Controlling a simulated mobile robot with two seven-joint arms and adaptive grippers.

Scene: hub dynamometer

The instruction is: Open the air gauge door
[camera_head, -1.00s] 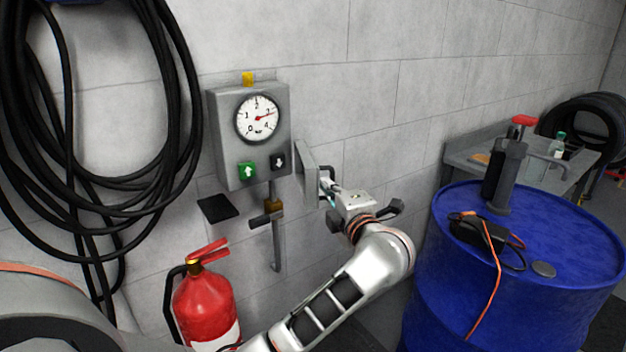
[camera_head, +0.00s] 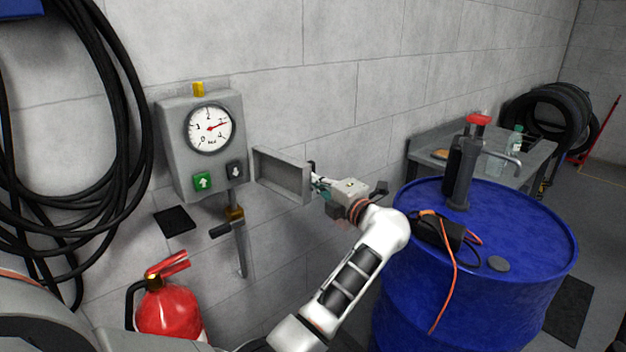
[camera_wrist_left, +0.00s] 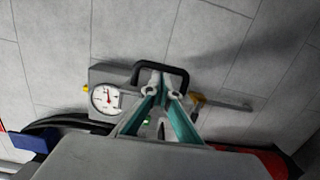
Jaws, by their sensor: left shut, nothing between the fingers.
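The air gauge box (camera_head: 202,145) is grey and mounted on the wall. Its door (camera_head: 283,175) stands wide open to the right, with its recessed inner face showing. The round gauge (camera_head: 210,129) and the green (camera_head: 202,181) and black (camera_head: 235,171) arrow buttons are uncovered. My left gripper (camera_head: 317,183) is at the door's free edge, by the dark handle. In the left wrist view, the black handle (camera_wrist_left: 180,72) arches around the tips of my teal fingers (camera_wrist_left: 162,92). The fingers are shut with nothing between them. Contact with the handle is unclear. My right gripper is out of view.
A red fire extinguisher (camera_head: 170,307) stands below the box. Black hoses (camera_head: 132,120) hang at left. A blue drum (camera_head: 535,235) with a pump (camera_head: 460,170) and cabled device stands close right of my left arm. A bench (camera_head: 530,160) is behind it.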

